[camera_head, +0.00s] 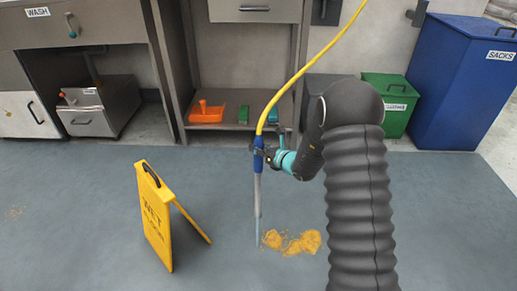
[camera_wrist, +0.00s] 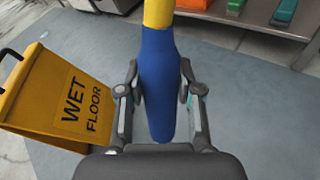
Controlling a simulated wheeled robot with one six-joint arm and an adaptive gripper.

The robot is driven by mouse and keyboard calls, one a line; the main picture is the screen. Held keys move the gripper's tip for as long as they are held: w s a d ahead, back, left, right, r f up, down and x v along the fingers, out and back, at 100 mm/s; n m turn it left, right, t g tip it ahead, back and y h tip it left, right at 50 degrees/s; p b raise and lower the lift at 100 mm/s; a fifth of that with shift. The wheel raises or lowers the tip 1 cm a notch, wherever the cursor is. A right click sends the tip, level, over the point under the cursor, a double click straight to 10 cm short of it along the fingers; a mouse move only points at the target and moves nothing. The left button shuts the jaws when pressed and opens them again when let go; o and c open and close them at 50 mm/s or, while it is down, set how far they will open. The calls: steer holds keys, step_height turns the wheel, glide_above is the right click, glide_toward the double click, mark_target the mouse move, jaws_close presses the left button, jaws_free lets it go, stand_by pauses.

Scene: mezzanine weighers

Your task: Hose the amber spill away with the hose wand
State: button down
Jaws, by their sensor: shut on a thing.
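The hose wand (camera_head: 258,185) hangs nearly upright, with a blue grip, a grey tube below and a yellow hose rising from its top. My gripper (camera_head: 264,157) is shut on the blue grip; in the wrist view my gripper (camera_wrist: 160,100) has a finger on each side of the wand's blue grip (camera_wrist: 158,75). Pale water shows below the wand's tip, reaching the floor at the left edge of the spill. The amber spill (camera_head: 292,243) lies on the grey floor in patches, just right of the tip. The wrist view does not show the spill.
A yellow wet floor sign (camera_head: 156,218) stands left of the wand; it also shows in the wrist view (camera_wrist: 62,98). Behind are a shelf with an orange dustpan (camera_head: 207,113), a green bin (camera_head: 392,100) and a blue sacks bin (camera_head: 462,85).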

steer(key=w+d+r, duration=0.5)
steer(key=d+r, duration=0.1)
steer(key=d, duration=0.2)
step_height(320, 180, down, 6)
steer(key=s+b, duration=0.2)
steer(key=b, duration=0.1)
steer(key=shift+a+r, duration=0.1)
stand_by(0.8)
steer(key=s+d+r+p, duration=0.2)
steer(key=d+r+p, duration=0.2)
steer(key=d+r, duration=0.3)
step_height(320, 180, down, 7)
steer(key=s+d+b, duration=0.1)
steer(key=b, duration=0.2)
steer(key=shift+s+d, duration=0.2)
steer(key=shift+s, duration=0.15)
steer(key=shift+f, duration=0.1)
stand_by(0.7)
